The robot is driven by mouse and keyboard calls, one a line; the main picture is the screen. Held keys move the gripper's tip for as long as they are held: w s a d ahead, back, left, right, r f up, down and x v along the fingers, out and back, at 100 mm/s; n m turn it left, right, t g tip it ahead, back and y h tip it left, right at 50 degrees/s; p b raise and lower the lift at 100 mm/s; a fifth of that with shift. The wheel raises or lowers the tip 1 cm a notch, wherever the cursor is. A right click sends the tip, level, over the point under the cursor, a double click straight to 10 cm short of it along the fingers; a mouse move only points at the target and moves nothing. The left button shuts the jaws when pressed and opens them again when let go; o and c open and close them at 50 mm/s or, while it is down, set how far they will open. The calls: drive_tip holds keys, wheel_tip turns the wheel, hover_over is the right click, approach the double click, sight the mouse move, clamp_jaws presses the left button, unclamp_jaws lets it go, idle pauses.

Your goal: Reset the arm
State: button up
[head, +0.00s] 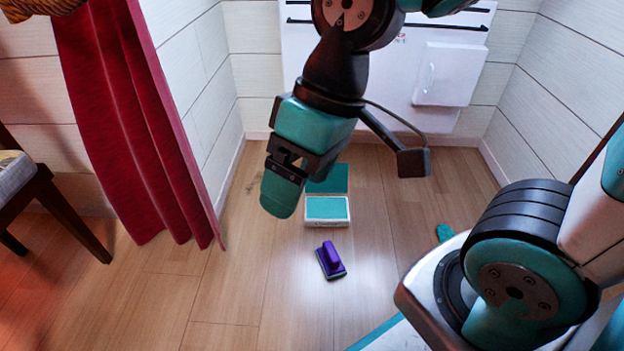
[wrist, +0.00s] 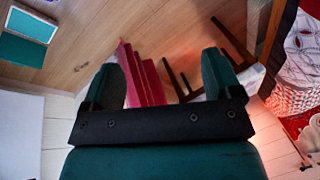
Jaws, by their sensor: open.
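My gripper (head: 282,190) hangs at the upper middle of the head view, above the floor, at the end of my bent arm. In the wrist view its two teal fingers (wrist: 165,85) stand well apart with nothing between them. The gripper is open and empty. In the head view one finger mostly hides the other.
A white-and-teal box (head: 327,222) and a purple-handled brush-like thing (head: 331,260) are on the wooden floor. A red curtain (head: 125,120) hangs at left beside a chair (head: 50,195). A white cabinet (head: 400,80) stands at the back wall. Floor left of the box is clear.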

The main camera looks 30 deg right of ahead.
drive_tip(key=s, duration=0.1)
drive_tip(key=s+r+n, duration=0.1)
drive_tip(key=shift+s+r, duration=0.15)
drive_tip(key=shift+s, duration=0.25)
drive_tip(key=shift+r, duration=0.15)
